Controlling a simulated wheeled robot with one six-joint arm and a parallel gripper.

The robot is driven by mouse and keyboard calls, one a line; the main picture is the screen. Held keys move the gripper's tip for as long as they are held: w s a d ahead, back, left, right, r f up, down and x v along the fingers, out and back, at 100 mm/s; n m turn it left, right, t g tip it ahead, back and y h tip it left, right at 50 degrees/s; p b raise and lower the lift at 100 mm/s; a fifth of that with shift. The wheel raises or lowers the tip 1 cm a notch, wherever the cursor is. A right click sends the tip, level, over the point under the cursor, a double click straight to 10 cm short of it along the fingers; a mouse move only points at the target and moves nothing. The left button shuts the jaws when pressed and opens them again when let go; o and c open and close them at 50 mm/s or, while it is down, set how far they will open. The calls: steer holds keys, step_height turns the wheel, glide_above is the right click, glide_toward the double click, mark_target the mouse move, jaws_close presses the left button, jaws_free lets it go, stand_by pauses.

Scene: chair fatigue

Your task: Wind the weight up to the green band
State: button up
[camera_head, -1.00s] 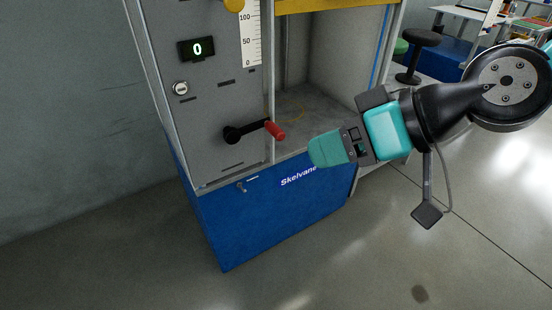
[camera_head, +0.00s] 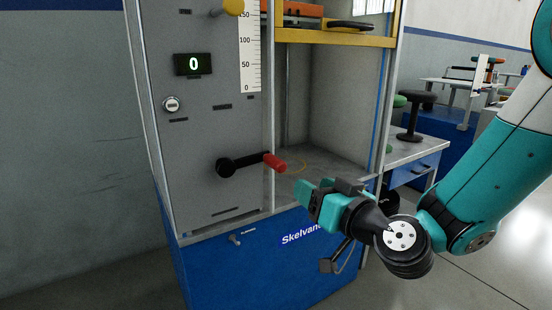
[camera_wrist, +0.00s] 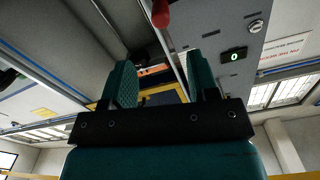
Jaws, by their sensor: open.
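The black crank (camera_head: 242,164) on the grey panel points to the right and ends in a red handle (camera_head: 276,163). The red handle (camera_wrist: 160,14) also shows at the top of the wrist view. The display (camera_head: 193,64) reads 0. A white scale (camera_head: 249,50) with marks from 0 to 150 runs up the panel's right side. No green band shows on the visible part of the scale, and I cannot make out the weight. My gripper (camera_head: 304,193) is open and empty, apart from the handle, to its lower right.
The machine's blue base (camera_head: 262,272) juts out below the panel. Metal posts and a yellow crossbeam (camera_head: 335,38) frame the open bay (camera_head: 335,100) right of the panel. A key switch (camera_head: 171,104) sits below the display.

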mark_target(283, 168)
steer(key=p+x, duration=1)
steer(key=x, duration=0.3)
steer(key=shift+w+a+r, duration=0.1)
steer(key=shift+a, duration=0.15)
jaws_close()
step_height(283, 168, down, 3)
steer(key=m, duration=0.3)
steer(key=shift+a+b, duration=0.1)
steer(key=shift+b, duration=0.2)
steer(key=shift+c, duration=0.5)
jaws_free()
steer(key=shift+o, duration=0.5)
